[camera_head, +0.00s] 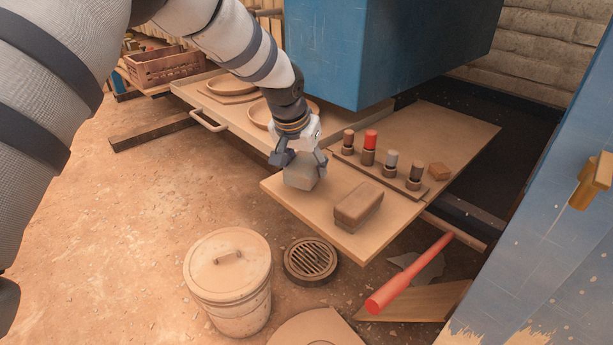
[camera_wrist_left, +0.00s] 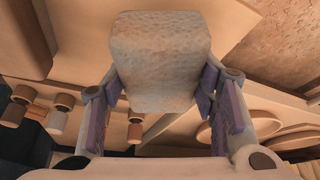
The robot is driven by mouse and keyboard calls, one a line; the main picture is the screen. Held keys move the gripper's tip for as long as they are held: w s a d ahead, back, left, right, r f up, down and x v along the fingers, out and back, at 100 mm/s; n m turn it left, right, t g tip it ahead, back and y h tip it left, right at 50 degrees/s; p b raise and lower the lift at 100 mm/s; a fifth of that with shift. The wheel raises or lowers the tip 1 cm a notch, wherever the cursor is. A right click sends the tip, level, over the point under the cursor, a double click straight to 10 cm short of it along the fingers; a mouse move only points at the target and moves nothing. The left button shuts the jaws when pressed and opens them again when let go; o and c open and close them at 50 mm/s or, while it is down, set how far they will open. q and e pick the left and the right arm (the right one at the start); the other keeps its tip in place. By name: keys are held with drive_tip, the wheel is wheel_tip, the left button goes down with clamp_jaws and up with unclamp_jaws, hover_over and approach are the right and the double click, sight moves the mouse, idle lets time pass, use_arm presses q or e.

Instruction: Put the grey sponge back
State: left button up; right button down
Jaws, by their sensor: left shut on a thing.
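The grey sponge (camera_head: 300,177) is a small block with rounded edges, at the left part of the wooden board (camera_head: 390,232). My left gripper (camera_head: 299,160) comes down on it from above and is shut on it. In the left wrist view the sponge (camera_wrist_left: 160,58) fills the upper middle, between the two fingers of the left gripper (camera_wrist_left: 163,92). I cannot tell whether its underside touches the board. My right gripper is in neither view.
A brown block (camera_head: 358,206) lies on the board right of the sponge. A rack (camera_head: 380,172) with several capped cylinders stands behind. A blue box (camera_head: 385,50) overhangs the back.

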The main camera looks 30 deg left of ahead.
use_arm(q)
wheel_tip(320, 180, down, 3)
drive_tip(key=shift+f, duration=0.1)
drive_tip(key=shift+d, duration=0.1)
drive_tip(key=shift+s, duration=0.1)
drive_tip(key=o, duration=1.1)
